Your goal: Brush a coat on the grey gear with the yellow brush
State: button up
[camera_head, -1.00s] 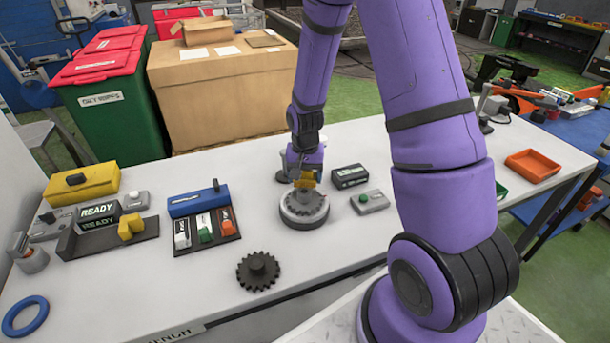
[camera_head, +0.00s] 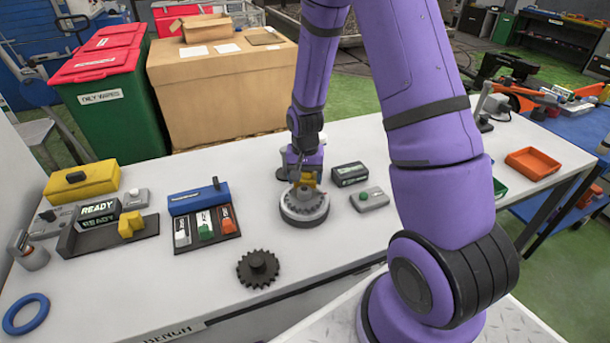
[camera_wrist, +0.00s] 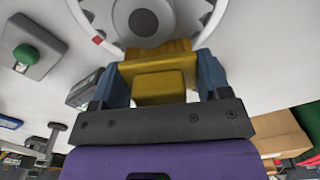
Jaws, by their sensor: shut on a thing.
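My gripper (camera_wrist: 165,80) is shut on the yellow brush (camera_wrist: 160,84), its blue fingers on either side of the handle. In the head view the brush (camera_head: 307,180) is over the round grey turntable (camera_head: 304,220), with its lower end close to the grey gear (camera_head: 303,200) lying there. In the wrist view the bristles reach toward the gear's hub and ring (camera_wrist: 143,20); the block hides their tips, so I cannot tell whether they touch.
A dark gear (camera_head: 258,269) lies on the bench in front. Left are a tray with white, green and red pieces (camera_head: 205,228), a READY sign (camera_head: 99,209) and a blue ring (camera_head: 25,314). A grey button box (camera_head: 370,199) and a dark box (camera_head: 349,174) stand right of the turntable.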

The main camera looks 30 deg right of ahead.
jog(key=shift+s+a, duration=0.25)
jog(key=shift+s, duration=0.15)
jog(key=shift+w+d, duration=0.25)
jog(key=shift+w, duration=0.15)
dwell(5.3)
jog(key=shift+r, duration=3.5)
